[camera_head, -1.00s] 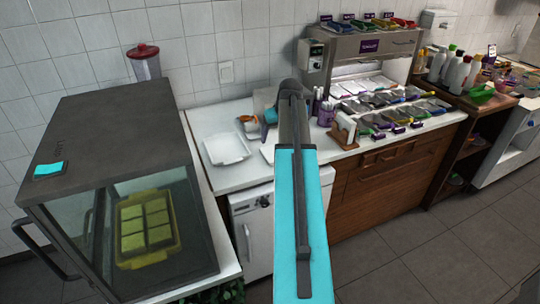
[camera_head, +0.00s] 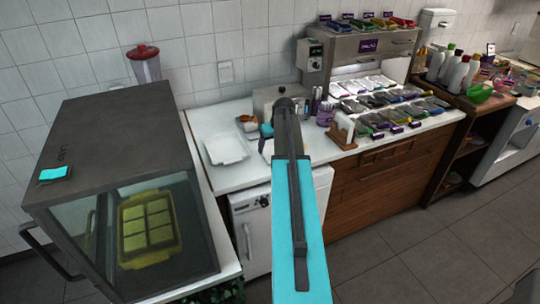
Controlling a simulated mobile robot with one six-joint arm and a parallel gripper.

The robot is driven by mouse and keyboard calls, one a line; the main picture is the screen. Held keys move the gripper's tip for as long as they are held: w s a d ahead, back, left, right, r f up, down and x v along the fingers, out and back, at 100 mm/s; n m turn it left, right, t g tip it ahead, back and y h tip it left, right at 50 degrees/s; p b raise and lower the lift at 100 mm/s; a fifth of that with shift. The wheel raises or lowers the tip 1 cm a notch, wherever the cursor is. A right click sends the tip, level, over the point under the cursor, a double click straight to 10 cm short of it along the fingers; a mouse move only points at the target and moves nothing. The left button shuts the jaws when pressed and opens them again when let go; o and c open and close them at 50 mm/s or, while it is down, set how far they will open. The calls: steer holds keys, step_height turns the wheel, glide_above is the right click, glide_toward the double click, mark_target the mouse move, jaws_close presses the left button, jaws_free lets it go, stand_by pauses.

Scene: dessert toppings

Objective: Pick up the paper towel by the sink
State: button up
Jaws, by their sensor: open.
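I cannot make out a paper towel by a sink for certain. A white dispenser (camera_head: 438,22) hangs on the wall at the upper right; I cannot tell what it holds. White napkins or paper stand in a wooden holder (camera_head: 343,134) on the counter, right of my arm. My arm rises from the bottom middle and reaches over the counter. Its far end is hidden behind its own links, with only a small teal part showing at the left. The jaws of my gripper do not show.
A glass-fronted case (camera_head: 130,200) with a yellow tray (camera_head: 148,228) fills the left. A white tray (camera_head: 226,149) lies on the counter. Toppings and a metal dispenser (camera_head: 362,48) stand at the back; bottles (camera_head: 457,72) stand at the right. Floor is clear at the lower right.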

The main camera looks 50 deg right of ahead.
mark_target(270, 153)
steer(key=shift+f, duration=0.1)
steer(key=shift+p+x, duration=1.05)
steer(key=shift+x, duration=0.1)
steer(key=shift+p+x, duration=0.4)
steer(key=shift+x, duration=0.95)
steer(key=shift+d, duration=0.1)
steer(key=c, duration=1.2)
steer(key=shift+r+b, duration=1.15)
steer(key=shift+r, duration=0.6)
steer(key=s+a+b, duration=0.2)
steer(key=s+a, duration=0.1)
steer(key=s, duration=0.4)
steer(key=s+a+r+b, duration=0.1)
steer(key=s+a+b, duration=0.1)
steer(key=s, duration=0.5)
steer(key=shift+s+a+r+b, duration=0.3)
steer(key=shift+a+b, duration=0.1)
steer(key=shift+a, duration=0.5)
